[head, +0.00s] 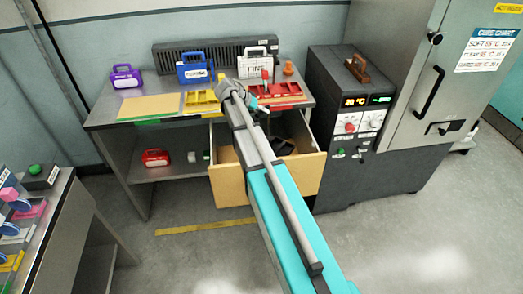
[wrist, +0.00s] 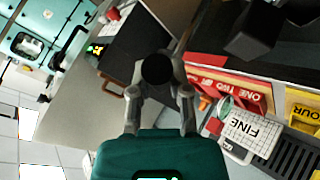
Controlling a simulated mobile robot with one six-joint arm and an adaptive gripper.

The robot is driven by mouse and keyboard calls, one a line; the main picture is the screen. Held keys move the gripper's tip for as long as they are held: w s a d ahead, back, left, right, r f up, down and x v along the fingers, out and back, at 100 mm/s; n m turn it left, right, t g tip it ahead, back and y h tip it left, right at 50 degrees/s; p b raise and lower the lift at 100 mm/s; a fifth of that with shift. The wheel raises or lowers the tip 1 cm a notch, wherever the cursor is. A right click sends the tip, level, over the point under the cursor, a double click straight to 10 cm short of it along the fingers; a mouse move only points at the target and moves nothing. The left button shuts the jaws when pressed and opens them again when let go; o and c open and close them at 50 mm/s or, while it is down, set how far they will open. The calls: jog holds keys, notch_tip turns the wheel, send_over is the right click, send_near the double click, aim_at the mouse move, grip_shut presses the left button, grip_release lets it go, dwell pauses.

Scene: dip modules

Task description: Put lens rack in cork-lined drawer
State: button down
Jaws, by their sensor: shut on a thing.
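The open drawer (head: 230,186) with a pale wood front is pulled out below the bench top. A dark blocky thing (head: 284,146) shows in or above it, partly behind my arm. My gripper (wrist: 159,92) is shut on a dark round thing (wrist: 157,70), seen end-on between the fingertips. I cannot tell from its look whether it is the lens rack. In the head view my gripper (head: 262,108) is near the bench's front edge above the drawer, and my arm hides much of it. The drawer's cork lining is mostly hidden.
On the bench stand a red tray (head: 281,92), a yellow tray (head: 200,102), a blue case (head: 194,70), a white case (head: 256,65) and a purple case (head: 126,77). A black control box (head: 350,110) stands close to the drawer's right. Clear floor lies in front.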

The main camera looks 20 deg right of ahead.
jog(key=shift+f+b, duration=6.75)
jog(key=shift+f, duration=0.35)
jog(key=shift+f+b, duration=2.7)
jog(key=c, duration=0.6)
grip_release()
jog(key=shift+r, duration=0.25)
